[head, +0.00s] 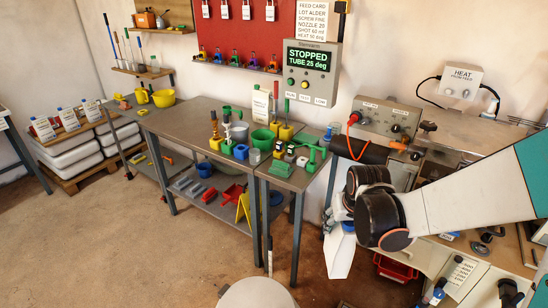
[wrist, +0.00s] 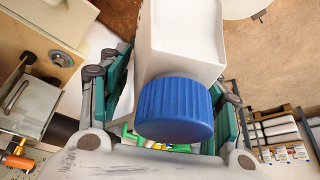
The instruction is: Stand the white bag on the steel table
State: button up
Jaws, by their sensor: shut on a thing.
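The white bag (wrist: 185,40) with its ribbed blue cap (wrist: 175,108) is between the fingers of my gripper (wrist: 172,95) in the wrist view. My gripper is shut on it. In the head view the white bag (head: 340,256) hangs below my gripper (head: 343,220), slightly tilted, with clear air around it. Its cap is mostly hidden there by the gripper. The steel table (head: 180,122) stands to the left of my gripper, with its left and middle top largely bare. The bag is apart from the table.
Funnels, a green bowl (head: 263,139) and coloured parts crowd the table's right end. A yellow pot (head: 164,98) stands at its far left. Similar white bags (head: 43,128) stand on crates at left. A machine with a dark barrel (head: 360,149) stands behind my gripper.

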aim_at(204, 135)
jog(key=k+j, duration=0.1)
jog(key=j, duration=0.3)
jog(key=k+j, duration=0.1)
jog(key=j, duration=0.35)
jog(key=k+j, duration=0.15)
jog(key=j, duration=0.25)
jog(key=k+j, duration=0.1)
jog(key=j, duration=0.35)
jog(key=i+j, duration=0.1)
jog(key=j, duration=0.25)
jog(key=i+j, duration=0.15)
jog(key=j, duration=0.25)
jog(key=i+j, duration=0.1)
jog(key=j, duration=0.25)
jog(key=i+j, duration=0.15)
jog(key=j, duration=0.25)
jog(key=i+j, duration=0.1)
jog(key=j, duration=0.25)
jog(key=i+j, duration=0.15)
jog(key=j, duration=0.25)
jog(key=i+j, duration=0.15)
jog(key=i, duration=0.3)
jog(key=i+j, duration=0.1)
jog(key=i, duration=0.35)
jog(key=i+j, duration=0.15)
jog(key=i, duration=0.3)
